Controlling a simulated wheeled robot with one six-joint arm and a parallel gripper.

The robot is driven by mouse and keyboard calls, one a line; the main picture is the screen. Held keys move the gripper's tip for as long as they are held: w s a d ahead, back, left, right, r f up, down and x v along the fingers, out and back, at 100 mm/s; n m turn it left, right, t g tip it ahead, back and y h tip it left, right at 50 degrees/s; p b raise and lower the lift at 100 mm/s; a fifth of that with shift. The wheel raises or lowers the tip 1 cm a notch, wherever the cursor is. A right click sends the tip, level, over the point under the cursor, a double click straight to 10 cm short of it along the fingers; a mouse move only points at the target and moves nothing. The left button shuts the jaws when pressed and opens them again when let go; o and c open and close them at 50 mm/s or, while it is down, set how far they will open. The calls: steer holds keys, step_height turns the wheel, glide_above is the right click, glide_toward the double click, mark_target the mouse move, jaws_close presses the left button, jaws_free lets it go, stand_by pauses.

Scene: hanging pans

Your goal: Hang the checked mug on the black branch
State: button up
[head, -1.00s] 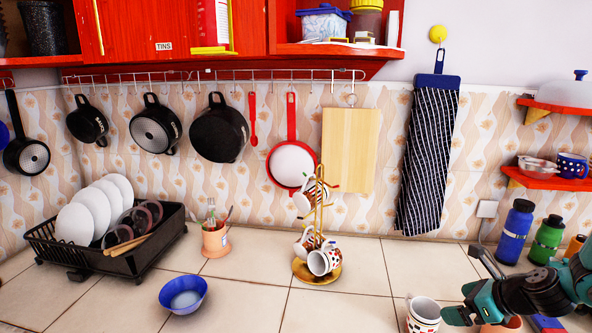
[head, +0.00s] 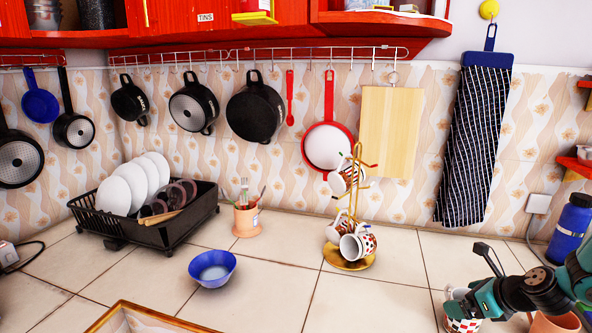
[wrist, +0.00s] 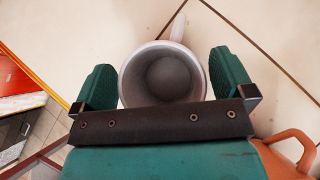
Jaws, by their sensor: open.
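A white mug with red checks (head: 463,325) stands on the counter at the bottom right of the head view, partly hidden by my gripper (head: 465,305). In the wrist view I look down into the mug (wrist: 163,78), with its handle at the top. My gripper (wrist: 162,85) is open, one finger on each side of the mug, with a small gap visible on the right. The golden mug tree (head: 350,257) stands left of it on the counter, with several patterned mugs on it. Some branch tips look green or red; I cannot make out the black one.
A terracotta-coloured pot (head: 553,322) stands close to the right of my gripper. A blue bowl (head: 212,268), a utensil pot (head: 246,220) and a dish rack (head: 150,230) are farther left. Counter between the tree and checked mug is clear. Pans hang behind.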

steer(key=shift+c, duration=0.2)
steer(key=c, duration=1)
step_height(320, 180, up, 6)
steer(key=p, duration=0.5)
steer(key=shift+r+p, duration=0.1)
steer(key=shift+p, duration=0.2)
steer(key=shift+c, duration=0.2)
